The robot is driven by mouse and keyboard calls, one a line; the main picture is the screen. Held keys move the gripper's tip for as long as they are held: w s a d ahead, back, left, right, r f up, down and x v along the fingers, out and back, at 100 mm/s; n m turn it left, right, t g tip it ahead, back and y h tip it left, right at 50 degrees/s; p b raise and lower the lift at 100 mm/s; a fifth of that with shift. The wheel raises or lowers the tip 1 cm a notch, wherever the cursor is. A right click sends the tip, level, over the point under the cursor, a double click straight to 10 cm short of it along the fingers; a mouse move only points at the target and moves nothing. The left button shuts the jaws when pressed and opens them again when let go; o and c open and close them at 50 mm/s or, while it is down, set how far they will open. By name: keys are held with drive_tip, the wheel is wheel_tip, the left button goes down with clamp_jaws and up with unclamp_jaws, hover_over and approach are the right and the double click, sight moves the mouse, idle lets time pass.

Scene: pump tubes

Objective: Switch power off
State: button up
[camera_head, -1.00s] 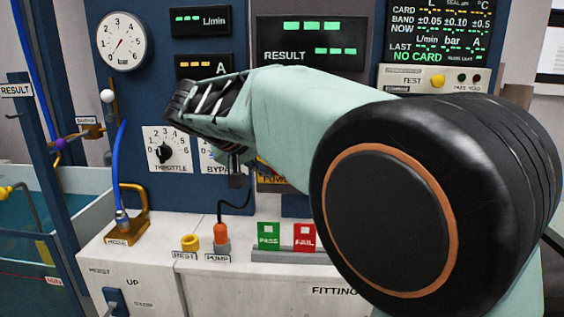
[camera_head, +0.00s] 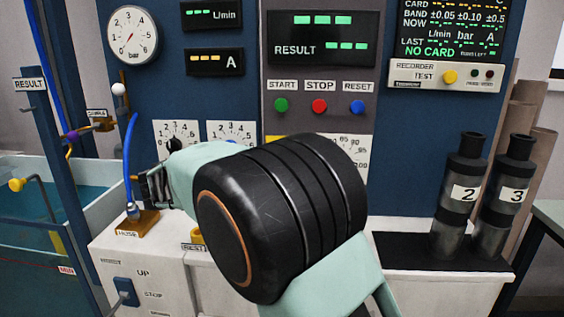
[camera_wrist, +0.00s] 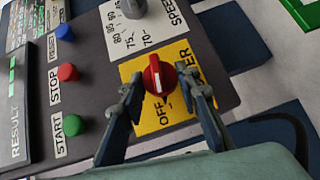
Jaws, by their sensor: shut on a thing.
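In the wrist view the red power knob (camera_wrist: 157,77), with a white mark on its face, stands on a yellow plate (camera_wrist: 178,113) marked OFF. My gripper (camera_wrist: 164,88) has a finger on each side of the knob and is shut on it. The rest of the plate's lettering is partly hidden by a finger. The knob's white mark runs roughly up and down in the picture; I cannot tell for certain which setting it points to. In the head view my own arm covers the knob and most of the plate.
Green START (camera_head: 281,105), red STOP (camera_head: 319,106) and blue RESET (camera_head: 357,107) buttons sit above the arm on the same panel. A grey speed dial (camera_wrist: 133,7) is beside the plate. A blue hose (camera_head: 131,160) stands at left; tubes 2 (camera_head: 462,205) and 3 (camera_head: 508,205) stand at right.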

drive_tip(key=shift+n+t+h, duration=0.3)
drive_tip(key=shift+n, duration=0.1)
idle(0.4)
drive_tip(key=o, duration=1.2)
drive_tip(key=shift+d+f, duration=0.1)
drive_tip(key=shift+c, duration=0.2)
drive_tip(key=v, duration=1.2)
drive_tip(key=shift+f, duration=0.15)
